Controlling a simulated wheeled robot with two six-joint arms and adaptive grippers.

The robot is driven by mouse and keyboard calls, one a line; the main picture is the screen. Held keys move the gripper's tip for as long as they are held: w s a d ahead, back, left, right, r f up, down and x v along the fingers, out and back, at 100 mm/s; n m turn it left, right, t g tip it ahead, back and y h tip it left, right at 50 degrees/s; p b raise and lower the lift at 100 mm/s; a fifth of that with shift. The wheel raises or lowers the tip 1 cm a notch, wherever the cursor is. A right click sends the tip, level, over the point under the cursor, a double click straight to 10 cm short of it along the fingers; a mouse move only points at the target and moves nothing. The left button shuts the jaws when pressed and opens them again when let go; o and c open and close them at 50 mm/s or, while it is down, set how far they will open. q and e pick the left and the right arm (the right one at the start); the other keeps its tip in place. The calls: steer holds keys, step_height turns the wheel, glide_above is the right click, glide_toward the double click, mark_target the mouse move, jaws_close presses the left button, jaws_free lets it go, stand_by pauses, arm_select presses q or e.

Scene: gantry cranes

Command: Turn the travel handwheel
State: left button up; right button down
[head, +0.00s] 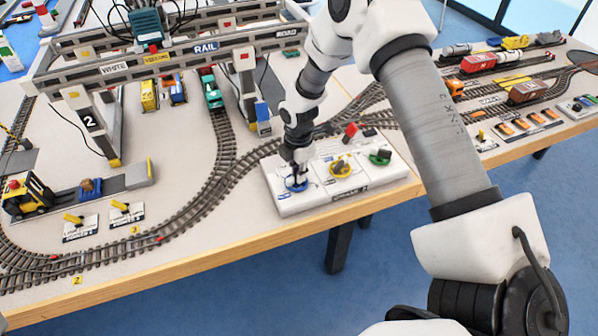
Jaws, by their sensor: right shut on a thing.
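A white control box (319,198) lies near the front edge of the table. It carries a blue handwheel (297,186) on the left, a yellow one (341,168) in the middle and a green one (380,157) on the right. The labels beside them are too small to read, so I cannot tell which is marked travel. My right gripper (297,178) points down at the blue handwheel and is shut on it, hiding part of it. My left gripper is out of view.
The grey gantry crane (207,65) with its RAIL sign spans the table behind the box. Curved railway track (205,205) runs close along the box's left side. A yellow forklift (37,192) is at the far left.

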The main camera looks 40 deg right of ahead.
steer(key=shift+s+f, duration=0.1)
steer(key=shift+s, duration=0.05)
steer(key=c, duration=1.2)
jaws_free()
step_height(320, 180, up, 12)
steer(key=shift+w, duration=0.2)
